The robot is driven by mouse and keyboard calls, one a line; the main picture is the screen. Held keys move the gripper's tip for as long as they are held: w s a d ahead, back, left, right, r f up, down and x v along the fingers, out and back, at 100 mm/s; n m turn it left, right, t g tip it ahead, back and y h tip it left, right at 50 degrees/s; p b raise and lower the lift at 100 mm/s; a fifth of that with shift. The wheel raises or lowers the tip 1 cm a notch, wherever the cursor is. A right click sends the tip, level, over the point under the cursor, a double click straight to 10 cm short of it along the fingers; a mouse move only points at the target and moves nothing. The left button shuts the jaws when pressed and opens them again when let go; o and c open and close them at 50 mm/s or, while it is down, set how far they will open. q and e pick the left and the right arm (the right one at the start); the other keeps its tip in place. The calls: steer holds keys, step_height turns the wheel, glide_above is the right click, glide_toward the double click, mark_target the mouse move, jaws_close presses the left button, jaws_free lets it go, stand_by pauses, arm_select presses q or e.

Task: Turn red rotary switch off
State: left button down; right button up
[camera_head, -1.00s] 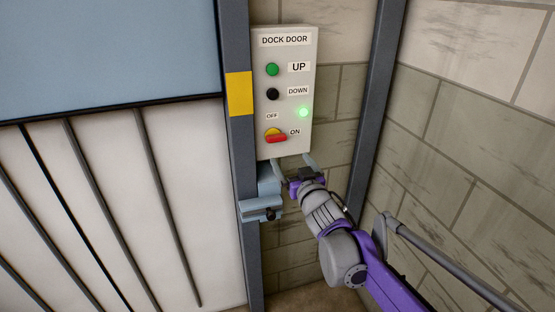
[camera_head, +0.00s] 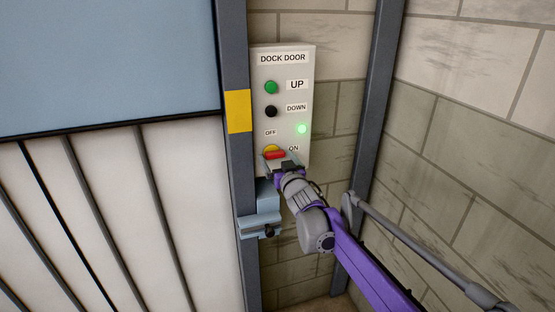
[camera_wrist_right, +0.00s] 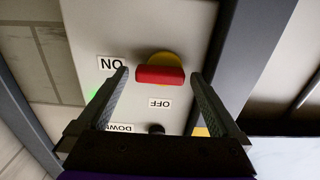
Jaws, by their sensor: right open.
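The red rotary switch (camera_head: 274,154) sits on a yellow round base low on the grey dock door panel (camera_head: 297,70). Its red handle lies nearly level, with one end towards the ON label (camera_head: 293,148); the OFF label (camera_head: 271,132) is above it. The switch also shows in the right wrist view (camera_wrist_right: 160,75), where the picture is upside down. My right gripper (camera_head: 281,158) is at the switch. In the wrist view its two fingers (camera_wrist_right: 158,82) are open, one on each side of the red handle, with gaps visible. My left gripper is out of view.
Above the switch are a green UP button (camera_head: 271,87), a black DOWN button (camera_head: 271,112) and a lit green lamp (camera_head: 302,129). A blue-grey bracket (camera_head: 262,222) is on the post below the panel. A brick wall is on the right.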

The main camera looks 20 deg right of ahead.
steer(key=c, duration=1.2)
steer(key=shift+c, duration=0.2)
